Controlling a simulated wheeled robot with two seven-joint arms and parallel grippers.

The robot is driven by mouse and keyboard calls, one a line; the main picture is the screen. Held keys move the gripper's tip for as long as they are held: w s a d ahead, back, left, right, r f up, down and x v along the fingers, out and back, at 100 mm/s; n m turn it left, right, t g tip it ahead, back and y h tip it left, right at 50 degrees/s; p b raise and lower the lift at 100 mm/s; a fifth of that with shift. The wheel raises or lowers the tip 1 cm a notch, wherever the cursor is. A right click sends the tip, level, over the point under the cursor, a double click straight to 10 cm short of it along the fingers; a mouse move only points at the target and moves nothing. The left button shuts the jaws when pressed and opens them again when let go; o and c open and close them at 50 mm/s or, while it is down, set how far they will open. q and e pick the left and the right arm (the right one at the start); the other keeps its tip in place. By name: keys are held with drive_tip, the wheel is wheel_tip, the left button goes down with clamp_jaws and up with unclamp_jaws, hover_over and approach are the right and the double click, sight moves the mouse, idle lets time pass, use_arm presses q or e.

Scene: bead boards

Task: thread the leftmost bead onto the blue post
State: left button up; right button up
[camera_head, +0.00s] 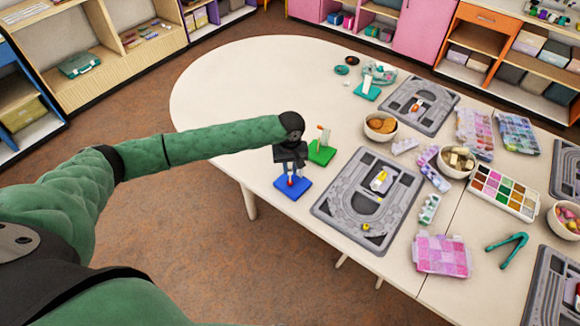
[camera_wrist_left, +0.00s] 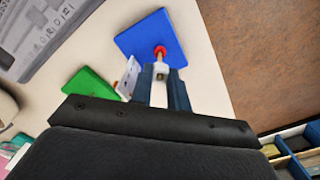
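The blue base (camera_head: 293,188) lies flat near the table's left front edge; it also shows in the left wrist view (camera_wrist_left: 140,36). A small red piece (camera_head: 290,183) shows over it, and it also shows just past my fingertips in the left wrist view (camera_wrist_left: 160,52). I cannot tell whether it is a bead around the post. My left gripper (camera_head: 293,174) points down over the blue base. Its two fingers stand apart, with a pale piece (camera_wrist_left: 160,85) between them; whether they grip it is unclear. The post is not clearly distinguishable. My right gripper is out of view.
A green base (camera_head: 322,153) with an upright white and orange part stands close behind the blue base. A grey bead board (camera_head: 330,208) with yellow pieces lies to the right. Bowls, trays and teal tongs (camera_head: 508,248) lie farther right. The table's back left is clear.

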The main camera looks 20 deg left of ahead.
use_arm(q)
drive_tip(key=o, duration=0.4)
drive_tip(key=shift+c, duration=0.2)
drive_tip(key=shift+o, duration=0.6)
drive_tip(key=shift+r+b, duration=0.35)
drive_tip(key=shift+r, duration=0.6)
wheel_tip(320, 180, up, 2)
drive_tip(key=shift+r+b, duration=0.1)
drive_tip(key=shift+b, duration=0.55)
wheel_tip(320, 180, up, 2)
drive_tip(key=shift+w+r+b, duration=0.1)
drive_tip(key=shift+b, duration=0.25)
drive_tip(key=shift+r, duration=0.75)
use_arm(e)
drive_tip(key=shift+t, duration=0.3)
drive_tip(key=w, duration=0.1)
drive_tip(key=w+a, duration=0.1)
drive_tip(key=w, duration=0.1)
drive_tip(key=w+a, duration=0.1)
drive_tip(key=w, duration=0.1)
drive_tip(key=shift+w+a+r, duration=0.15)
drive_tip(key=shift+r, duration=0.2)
